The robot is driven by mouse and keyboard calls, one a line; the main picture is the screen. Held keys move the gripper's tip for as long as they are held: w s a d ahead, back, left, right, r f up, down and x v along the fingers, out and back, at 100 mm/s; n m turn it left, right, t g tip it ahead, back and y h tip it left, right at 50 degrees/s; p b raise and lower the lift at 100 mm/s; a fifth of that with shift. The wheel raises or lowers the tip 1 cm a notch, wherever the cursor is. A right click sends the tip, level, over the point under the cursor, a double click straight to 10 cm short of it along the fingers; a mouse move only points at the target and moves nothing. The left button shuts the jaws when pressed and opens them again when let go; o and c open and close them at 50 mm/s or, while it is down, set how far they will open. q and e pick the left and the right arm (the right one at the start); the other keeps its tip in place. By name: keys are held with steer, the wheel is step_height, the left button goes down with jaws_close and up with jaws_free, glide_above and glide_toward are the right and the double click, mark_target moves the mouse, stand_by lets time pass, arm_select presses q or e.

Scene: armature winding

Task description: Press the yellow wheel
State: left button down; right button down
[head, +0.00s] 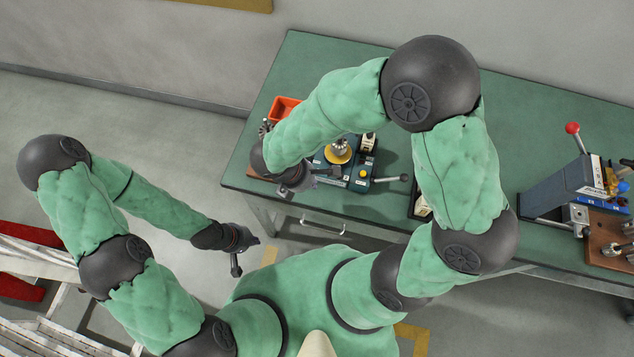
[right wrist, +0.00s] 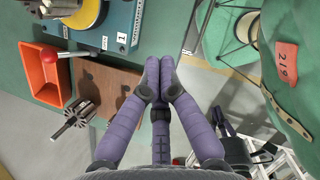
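The yellow wheel (head: 333,157) lies flat on the blue winding machine (head: 357,184), with a silver toothed part on top of it. In the right wrist view the wheel (right wrist: 82,12) is cut off by the top edge. My right gripper (head: 314,180) is at the machine's front left corner, near the wheel but apart from it. In the right wrist view its purple fingertips (right wrist: 159,78) meet with nothing between them. My left gripper (head: 237,262) hangs off the table's front left side; its fingers are too small to judge.
An orange bin (right wrist: 42,75), a brown board (right wrist: 108,85) and a rotor (right wrist: 75,120) lie left of my right gripper in its wrist view. A yellow button (head: 363,174) and black-knobbed lever (head: 392,178) are on the machine. A red-knobbed press (head: 560,190) stands far right.

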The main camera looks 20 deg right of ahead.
steer(key=v, duration=0.3)
steer(key=shift+a+f, duration=0.1)
steer(key=shift+s, duration=0.1)
stand_by(0.5)
